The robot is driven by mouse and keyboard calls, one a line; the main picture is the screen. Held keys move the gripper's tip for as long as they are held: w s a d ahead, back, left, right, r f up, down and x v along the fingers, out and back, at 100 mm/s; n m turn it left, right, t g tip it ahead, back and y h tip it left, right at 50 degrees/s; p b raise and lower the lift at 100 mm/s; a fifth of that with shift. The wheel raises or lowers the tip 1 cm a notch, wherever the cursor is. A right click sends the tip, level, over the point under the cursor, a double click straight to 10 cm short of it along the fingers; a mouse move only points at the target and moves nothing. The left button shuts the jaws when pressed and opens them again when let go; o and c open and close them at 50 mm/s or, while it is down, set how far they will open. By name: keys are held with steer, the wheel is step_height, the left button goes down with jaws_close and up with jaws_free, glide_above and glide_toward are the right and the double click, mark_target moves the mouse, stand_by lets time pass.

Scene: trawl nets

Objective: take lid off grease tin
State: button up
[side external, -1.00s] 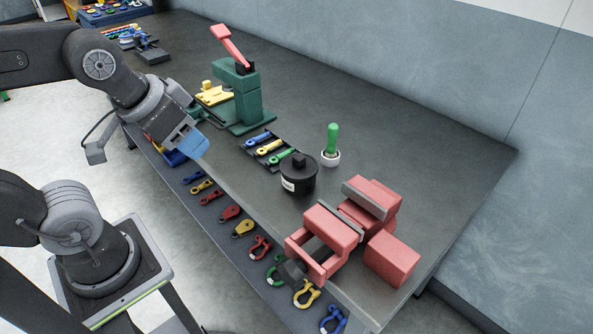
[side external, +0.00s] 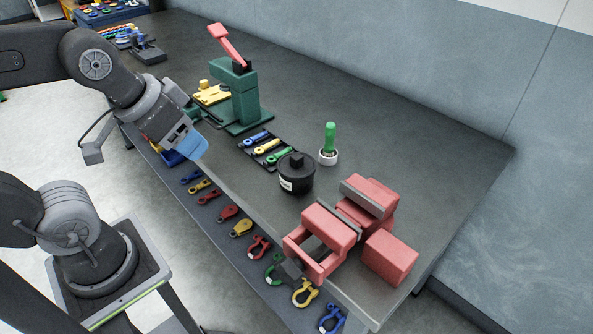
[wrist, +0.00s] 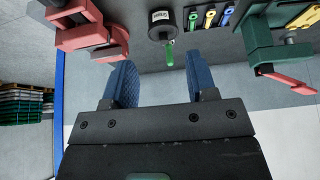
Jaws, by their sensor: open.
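The grease tin (side external: 296,180) is a black round tin with a pale label, standing upright on the bench. Its black lid (side external: 296,160) with a square knob is on top. The tin also shows at the top of the wrist view (wrist: 161,28). My gripper (side external: 203,145), with blue fingers, is up and to the left of the tin in the side view, apart from it. In the wrist view the two blue fingers (wrist: 162,82) are spread with nothing between them.
A green-handled brush (side external: 329,145) stands in a white holder behind the tin. A red vise (side external: 352,230) is to its right. A tray of coloured tools (side external: 265,148) and a green press (side external: 245,95) are to its left. The bench (side external: 420,150) behind is clear.

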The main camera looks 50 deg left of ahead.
steer(key=m+g, duration=0.6)
steer(key=m, duration=1.2)
glide_above(299, 157)
steer(key=f, duration=0.2)
step_height(299, 157, down, 8)
steer(key=shift+w+d+f, duration=0.1)
steer(key=shift+d, duration=0.05)
steer(key=shift+f, duration=2.75)
